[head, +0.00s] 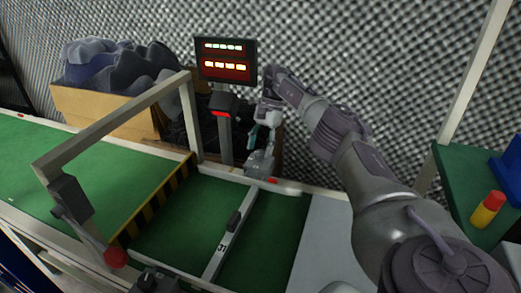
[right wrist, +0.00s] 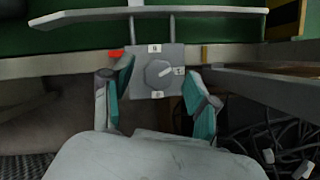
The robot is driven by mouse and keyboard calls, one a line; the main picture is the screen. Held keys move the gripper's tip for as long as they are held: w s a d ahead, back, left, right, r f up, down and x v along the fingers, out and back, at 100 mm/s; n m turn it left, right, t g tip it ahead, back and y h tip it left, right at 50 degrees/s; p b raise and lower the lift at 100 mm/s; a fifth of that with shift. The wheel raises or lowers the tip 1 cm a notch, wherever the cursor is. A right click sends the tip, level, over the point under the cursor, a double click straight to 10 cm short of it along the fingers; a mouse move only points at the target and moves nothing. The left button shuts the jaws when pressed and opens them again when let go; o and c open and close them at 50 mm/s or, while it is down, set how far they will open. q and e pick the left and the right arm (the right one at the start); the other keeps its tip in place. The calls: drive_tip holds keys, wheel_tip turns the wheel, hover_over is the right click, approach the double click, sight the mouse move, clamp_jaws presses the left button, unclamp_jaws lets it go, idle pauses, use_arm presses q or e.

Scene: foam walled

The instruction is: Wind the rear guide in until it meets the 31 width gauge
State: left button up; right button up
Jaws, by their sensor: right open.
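The 31 width gauge (head: 223,246) is a pale bar with a dark handle, lying across the green belt. The rear guide (head: 205,172) is a pale rail along the belt's far side; whether the gauge's far end touches it I cannot tell. In the right wrist view the guide (right wrist: 90,15) joins by two rods to a grey box with a round dial knob (right wrist: 158,73), with small white labels around it. My right gripper (right wrist: 165,88) is open, its teal-padded fingers either side of the box, apart from the knob. In the head view the gripper (head: 262,130) is above the box (head: 260,164). My left gripper is out of view.
A lit display (head: 226,60) stands on a post behind the belt. A cardboard box (head: 100,112) of grey foam is behind left. A pale gate frame (head: 110,122) spans the belt. A green shelf (head: 462,185) with a red-yellow cylinder (head: 487,210) is at right. Cables (right wrist: 275,140) lie below the knob.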

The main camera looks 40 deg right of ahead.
sight(261, 151)
wheel_tip(261, 151, up, 9)
drive_tip(key=shift+f, duration=0.15)
drive_tip(key=shift+s, duration=0.1)
idle(0.6)
